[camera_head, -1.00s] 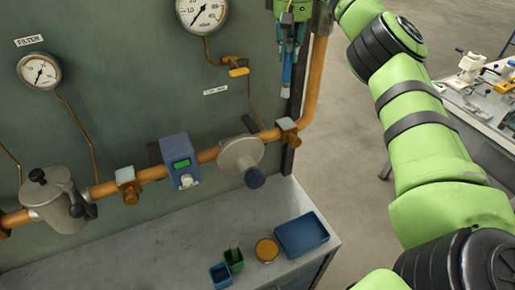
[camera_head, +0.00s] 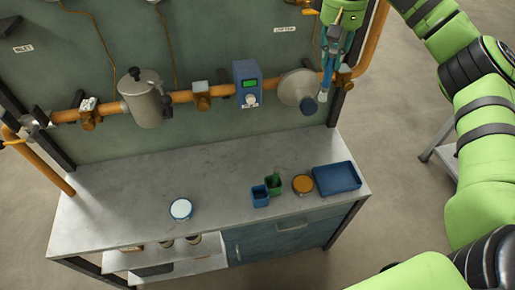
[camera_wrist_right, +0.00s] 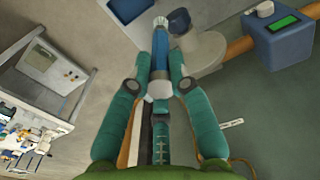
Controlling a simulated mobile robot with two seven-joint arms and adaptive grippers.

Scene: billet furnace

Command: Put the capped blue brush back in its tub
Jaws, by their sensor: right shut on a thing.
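My right gripper (camera_head: 328,52) hangs at the upper right in the head view, high above the bench and in front of the pipe. Its teal fingers are shut on the blue brush (camera_head: 325,83), which points down with a pale tip. In the right wrist view the brush (camera_wrist_right: 160,45) sticks out beyond the fingertips (camera_wrist_right: 158,82). A small blue tub (camera_head: 260,196) stands on the bench, below and left of the gripper. A green tub (camera_head: 273,185) stands close beside it, with something dark green in it. The tubs' insides are hard to make out. My left gripper is not in view.
The bench (camera_head: 130,190) also bears an orange-topped round tin (camera_head: 302,184), a blue tray (camera_head: 337,178) and a white-topped round tin (camera_head: 181,209). An orange pipe (camera_head: 180,97) with a valve (camera_head: 298,88) and a blue box (camera_head: 247,83) runs behind. The bench's middle is clear.

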